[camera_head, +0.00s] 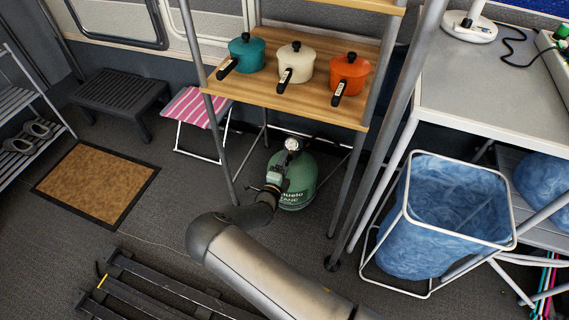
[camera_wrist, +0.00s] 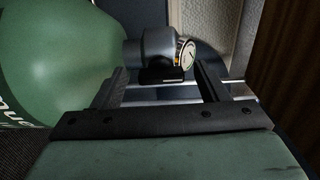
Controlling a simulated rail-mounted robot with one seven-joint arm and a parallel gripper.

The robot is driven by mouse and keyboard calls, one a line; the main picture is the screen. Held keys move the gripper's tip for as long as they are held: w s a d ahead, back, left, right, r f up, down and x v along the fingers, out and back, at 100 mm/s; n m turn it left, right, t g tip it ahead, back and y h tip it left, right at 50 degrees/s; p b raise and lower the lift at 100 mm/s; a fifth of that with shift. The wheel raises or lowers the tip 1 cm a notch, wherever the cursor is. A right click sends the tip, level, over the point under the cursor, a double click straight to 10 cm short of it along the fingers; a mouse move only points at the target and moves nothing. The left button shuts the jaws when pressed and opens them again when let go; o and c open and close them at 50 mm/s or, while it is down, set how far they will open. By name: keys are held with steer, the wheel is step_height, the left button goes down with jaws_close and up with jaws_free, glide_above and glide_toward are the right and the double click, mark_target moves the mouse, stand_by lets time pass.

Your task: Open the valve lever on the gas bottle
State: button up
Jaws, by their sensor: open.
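The green gas bottle (camera_head: 303,186) stands on the floor under the wooden shelf. It fills the left of the wrist view (camera_wrist: 60,60). A grey regulator or valve body (camera_wrist: 157,46) with a round white gauge (camera_wrist: 186,55) sits at its top; the gauge also shows in the head view (camera_head: 293,144). A small black part (camera_wrist: 162,75), possibly the valve lever, is below the valve body. My gripper (camera_head: 276,172) is close beside the bottle's top. In the wrist view its two dark fingers (camera_wrist: 161,80) are apart, one on each side of the black part. Contact cannot be told.
The wooden shelf (camera_head: 265,98) with teal, cream and orange pots is just above the bottle. Its metal legs stand close by. A blue bag bin (camera_head: 398,236) is at right, a pink striped stool (camera_head: 194,107) at left. A black slatted rack (camera_head: 150,290) lies in front.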

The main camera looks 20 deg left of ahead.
steer(key=s+p, duration=0.3)
steer(key=s, duration=1.4)
steer(key=shift+a+p, duration=0.15)
steer(key=shift+p, duration=0.25)
steer(key=shift+w, duration=0.1)
